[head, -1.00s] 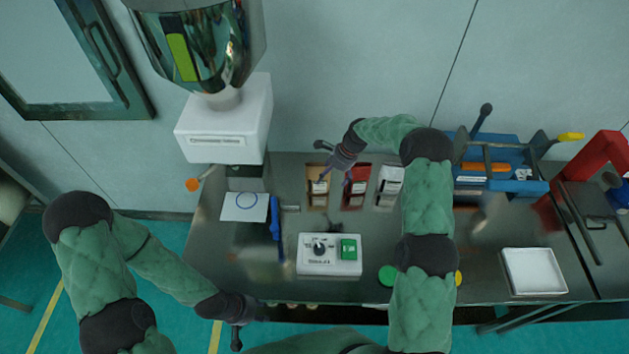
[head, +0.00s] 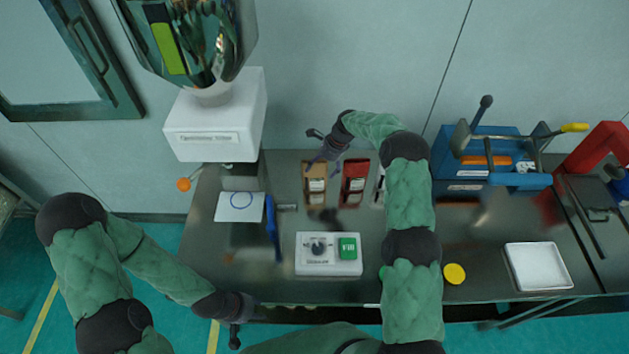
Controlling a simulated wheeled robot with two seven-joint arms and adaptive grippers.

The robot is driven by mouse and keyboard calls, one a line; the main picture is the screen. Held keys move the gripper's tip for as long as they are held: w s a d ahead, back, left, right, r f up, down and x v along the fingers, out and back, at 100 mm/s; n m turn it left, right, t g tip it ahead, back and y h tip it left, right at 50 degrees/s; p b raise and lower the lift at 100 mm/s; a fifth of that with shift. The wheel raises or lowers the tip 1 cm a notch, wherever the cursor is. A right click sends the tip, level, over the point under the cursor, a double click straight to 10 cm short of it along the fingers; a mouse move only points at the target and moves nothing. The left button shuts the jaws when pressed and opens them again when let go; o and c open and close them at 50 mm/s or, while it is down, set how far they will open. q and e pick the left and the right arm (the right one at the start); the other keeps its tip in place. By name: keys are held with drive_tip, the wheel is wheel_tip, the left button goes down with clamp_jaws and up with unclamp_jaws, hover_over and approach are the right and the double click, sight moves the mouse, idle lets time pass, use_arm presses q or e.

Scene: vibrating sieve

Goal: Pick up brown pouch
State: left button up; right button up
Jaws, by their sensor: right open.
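The brown pouch (head: 315,187) stands on the dark metal table, the leftmost in a row with a red pouch (head: 354,186) and a white pouch (head: 380,188). My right arm mostly hides the white one. My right gripper (head: 315,147) is open and empty. In the picture it lies just above the brown pouch's top end, with its fingers spread and pointing left; I cannot tell its height or whether it touches the pouch. My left gripper (head: 237,334) hangs low at the table's front edge, far from the pouches; whether its jaws are open is unclear.
A white control box (head: 328,254) with a green button sits in front of the pouches. A paper with a blue circle (head: 240,206) and a blue item (head: 272,228) lie left. A hopper machine (head: 215,120) stands behind left. A white tray (head: 538,267) and blue rack (head: 492,160) are right.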

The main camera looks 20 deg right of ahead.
sight(319, 170)
drive_tip(key=shift+x, duration=1.9)
drive_tip(key=shift+c, duration=0.2)
drive_tip(key=shift+s, duration=0.1)
drive_tip(key=c, duration=1.5)
